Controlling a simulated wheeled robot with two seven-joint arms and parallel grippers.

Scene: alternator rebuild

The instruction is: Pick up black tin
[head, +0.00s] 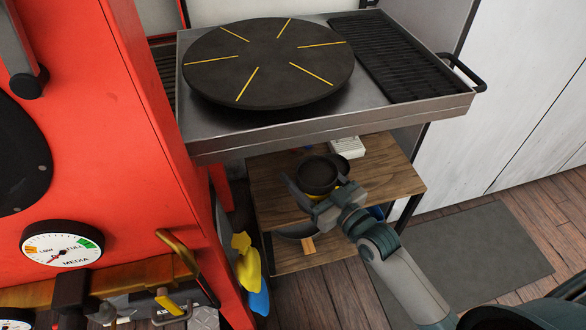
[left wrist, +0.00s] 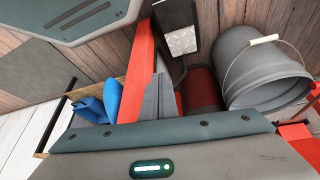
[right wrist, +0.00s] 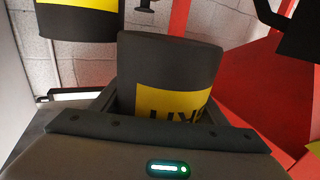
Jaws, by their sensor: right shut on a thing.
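A black tin (head: 318,174) with a yellow label is between the fingers of my right gripper (head: 312,200), over the wooden shelf of the cart. In the right wrist view the same tin (right wrist: 170,65) fills the space between the fingers, its label partly hidden by the gripper (right wrist: 160,112). A second black tin (right wrist: 75,22) with a yellow band stands behind it to the left. My left gripper (left wrist: 158,98) shows only in the left wrist view; its fingers look together and empty.
A metal cart top (head: 290,133) with a round dark disc (head: 270,62) hangs over the wooden shelf (head: 385,183). A red cabinet (head: 110,130) stands at the left. A white box (head: 347,147) is on the shelf. A grey bucket (left wrist: 265,75) shows in the left wrist view.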

